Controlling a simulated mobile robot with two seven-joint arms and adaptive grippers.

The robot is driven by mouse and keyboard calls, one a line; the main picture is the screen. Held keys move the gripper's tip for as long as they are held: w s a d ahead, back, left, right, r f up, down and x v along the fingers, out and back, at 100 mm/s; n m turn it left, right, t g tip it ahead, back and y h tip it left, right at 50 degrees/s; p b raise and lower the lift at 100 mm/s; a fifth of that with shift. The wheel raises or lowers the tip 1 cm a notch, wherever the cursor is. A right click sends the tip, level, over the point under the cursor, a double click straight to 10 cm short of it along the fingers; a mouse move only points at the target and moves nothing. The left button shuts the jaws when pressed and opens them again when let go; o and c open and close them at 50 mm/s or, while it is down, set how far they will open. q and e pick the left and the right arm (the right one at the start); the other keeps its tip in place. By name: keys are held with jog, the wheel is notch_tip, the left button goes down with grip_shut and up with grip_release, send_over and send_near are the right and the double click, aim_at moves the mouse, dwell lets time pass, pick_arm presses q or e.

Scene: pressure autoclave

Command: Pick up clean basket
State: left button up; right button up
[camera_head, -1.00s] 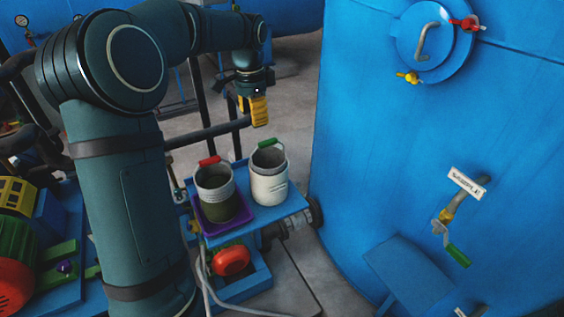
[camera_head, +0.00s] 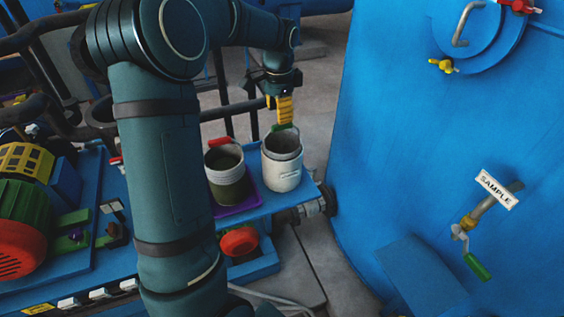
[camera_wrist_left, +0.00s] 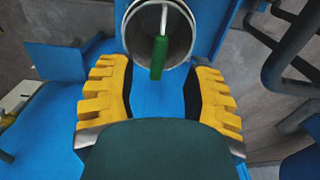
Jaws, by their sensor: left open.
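A white basket (camera_head: 283,172) with a green handle grip (camera_head: 284,128) stands upright on a blue shelf (camera_head: 262,208). I take it for the clean basket; its small label is unreadable. My left gripper (camera_head: 281,112) is open above this basket, its yellow fingers pointing down close to the green grip. In the left wrist view the basket's round opening (camera_wrist_left: 138,38) is at the top. The green grip (camera_wrist_left: 159,58) lies between the open fingers' tips, with gaps on both sides. A second basket (camera_head: 229,184) with a red grip and greenish lower part stands left on a purple tray (camera_head: 236,208).
A large blue tank (camera_head: 390,180) fills the right, with a sample valve (camera_head: 467,225) sticking out. Dark pipes (camera_head: 228,110) run behind the shelf. A red round part (camera_head: 239,241) sits below the shelf. A green-and-red motor (camera_head: 22,225) stands at the left.

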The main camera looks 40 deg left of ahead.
pick_arm(q)
jog(key=f, duration=0.3)
jog(key=f+b, duration=0.1)
jog(key=f, duration=0.1)
jog(key=shift+w+d, duration=0.2)
jog(key=shift+w, duration=0.1)
grip_shut()
